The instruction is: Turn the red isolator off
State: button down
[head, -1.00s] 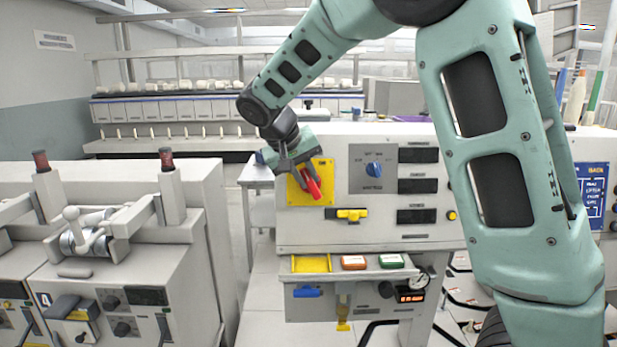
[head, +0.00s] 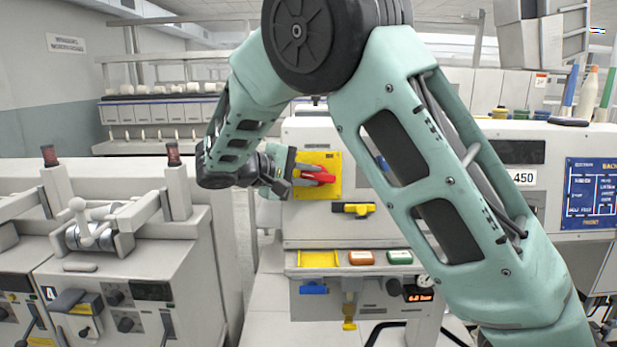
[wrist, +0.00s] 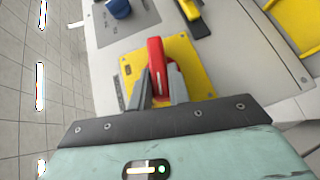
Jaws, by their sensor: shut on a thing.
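The red isolator handle (head: 318,177) sits on a square yellow plate (head: 330,189) on the front of the grey machine cabinet. In the head view the handle lies close to level, tilted slightly. My gripper (head: 303,177) reaches it from the left and is shut on it. In the wrist view the red handle (wrist: 156,66) stands between the two grey fingers of my gripper (wrist: 160,88), with the yellow plate (wrist: 192,62) behind. Part of the handle is hidden by the fingers.
A yellow switch (head: 353,209) is just below the plate. A blue knob (wrist: 118,8) on a grey panel is beside it, mostly behind my arm in the head view. Another machine (head: 130,280) stands at left.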

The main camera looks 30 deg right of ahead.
jog(key=shift+a+f+n+t+h, duration=0.1)
jog(key=shift+f+n+t+h, duration=0.15)
jog(key=shift+n+h, duration=0.5)
jog(key=c, duration=1.3)
grip_release()
jog(key=a+b, duration=0.1)
jog(key=a, duration=0.4)
jog(key=a+r+b, duration=0.1)
jog(key=a+b, duration=0.1)
jog(key=a, duration=0.4)
jog(key=a+r+b, duration=0.1)
jog(key=a, duration=0.5)
jog(key=shift+s+a+r, duration=0.1)
jog(key=shift+s+r, duration=0.1)
jog(key=shift+s, duration=0.15)
